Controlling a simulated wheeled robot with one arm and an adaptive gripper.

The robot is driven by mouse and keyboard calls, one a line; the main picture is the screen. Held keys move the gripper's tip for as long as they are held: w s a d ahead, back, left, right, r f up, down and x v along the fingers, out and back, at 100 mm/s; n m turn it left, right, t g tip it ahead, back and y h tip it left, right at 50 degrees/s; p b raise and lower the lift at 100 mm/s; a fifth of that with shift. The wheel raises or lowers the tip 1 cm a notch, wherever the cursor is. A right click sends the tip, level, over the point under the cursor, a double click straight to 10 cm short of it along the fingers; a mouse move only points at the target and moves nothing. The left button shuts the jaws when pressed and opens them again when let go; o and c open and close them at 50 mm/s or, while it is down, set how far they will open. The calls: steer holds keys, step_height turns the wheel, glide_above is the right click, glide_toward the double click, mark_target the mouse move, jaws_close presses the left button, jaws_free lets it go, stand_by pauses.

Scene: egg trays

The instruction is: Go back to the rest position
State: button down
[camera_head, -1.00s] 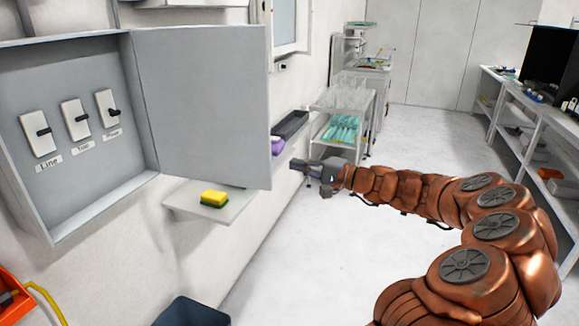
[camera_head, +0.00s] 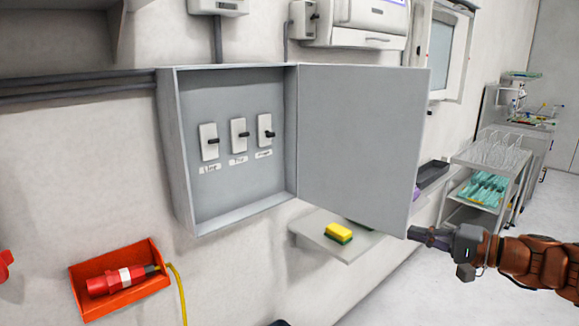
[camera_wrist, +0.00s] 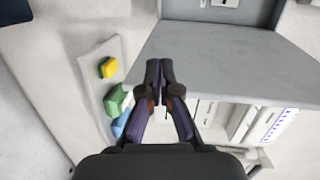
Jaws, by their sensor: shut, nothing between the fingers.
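My gripper (camera_head: 425,237) is at the lower right in the head view, beside the lower outer corner of the open grey cabinet door (camera_head: 360,150). In the wrist view my gripper (camera_wrist: 160,66) has its fingers together with nothing between them. The door (camera_wrist: 220,55) fills much of the upper right of that view. I cannot tell whether the fingers touch the door. No egg tray can be made out.
The open cabinet (camera_head: 240,210) holds three labelled switches. A yellow-green sponge (camera_head: 339,232) lies on a wall shelf (camera_head: 330,246). An orange holder (camera_head: 120,300) with a red plug is at lower left. A trolley (camera_head: 490,160) stands at right, with open floor beside it.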

steer(key=s+a+f+n+g+h, duration=0.1)
steer(key=s+a+f+n+g, duration=0.2)
steer(key=s+a+g, duration=0.5)
steer(key=s+a+f+n+g+h, duration=0.1)
steer(key=s+a+f+n, duration=0.2)
steer(key=s+a, duration=0.55)
steer(key=s+a+f+n+g+h, duration=0.25)
steer(key=s+f+h, duration=0.2)
steer(key=s, duration=0.35)
steer(key=s+d+f+g+h, duration=0.1)
steer(key=s+d+f+h, duration=0.3)
steer(key=s+d, duration=0.3)
steer(key=shift+s+d+f+m+h, duration=0.15)
steer(key=shift+s+d+m+h, duration=0.25)
steer(key=shift+s+h, duration=0.8)
